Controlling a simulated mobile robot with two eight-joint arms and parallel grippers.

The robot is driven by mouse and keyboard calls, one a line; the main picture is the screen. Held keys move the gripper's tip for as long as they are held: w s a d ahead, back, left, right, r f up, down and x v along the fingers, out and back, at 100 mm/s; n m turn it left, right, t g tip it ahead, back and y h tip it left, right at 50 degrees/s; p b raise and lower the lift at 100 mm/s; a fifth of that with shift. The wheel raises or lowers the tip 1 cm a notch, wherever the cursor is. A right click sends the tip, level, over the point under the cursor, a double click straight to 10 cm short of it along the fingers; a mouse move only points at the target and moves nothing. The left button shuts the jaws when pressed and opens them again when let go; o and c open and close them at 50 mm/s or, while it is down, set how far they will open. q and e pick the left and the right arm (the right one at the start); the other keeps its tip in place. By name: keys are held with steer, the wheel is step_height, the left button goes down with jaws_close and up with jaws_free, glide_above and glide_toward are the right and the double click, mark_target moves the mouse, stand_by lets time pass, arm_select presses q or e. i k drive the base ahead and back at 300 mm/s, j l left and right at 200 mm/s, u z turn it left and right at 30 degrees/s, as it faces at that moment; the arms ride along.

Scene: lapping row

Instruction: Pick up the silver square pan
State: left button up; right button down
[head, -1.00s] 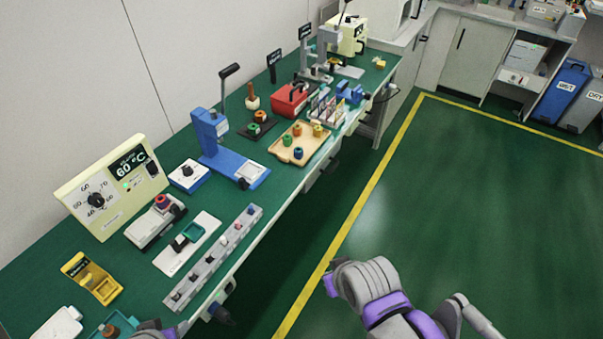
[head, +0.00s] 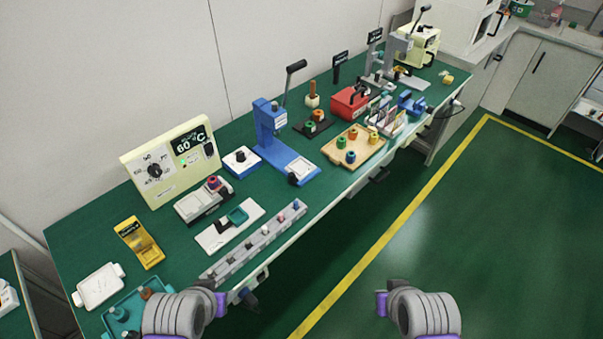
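A pale, squarish shallow pan (head: 98,286) with a rounded lug at each of two opposite sides lies flat on the green bench at its near left end. It looks whitish silver and nothing lies in it. My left gripper (head: 222,299) is at the bench's front edge, right of the pan and apart from it. My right gripper (head: 382,303) is over the floor, well right of the bench. The wrists hide most of both grippers, so their fingers are not clear. I see nothing held in either.
A teal tray (head: 122,312) sits just in front of the pan, partly behind my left arm. A yellow stand (head: 138,243) is behind it to the right. A grey block row (head: 255,243) lines the front edge. The green floor (head: 480,240) is open to the right.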

mark_target(222, 190)
steer(key=i+l+u, duration=0.35)
steer(key=i+l, duration=0.25)
steer(key=l, duration=0.2)
steer(key=i+l+u, duration=0.2)
steer(key=l, duration=0.25)
steer(key=i+j, duration=0.05)
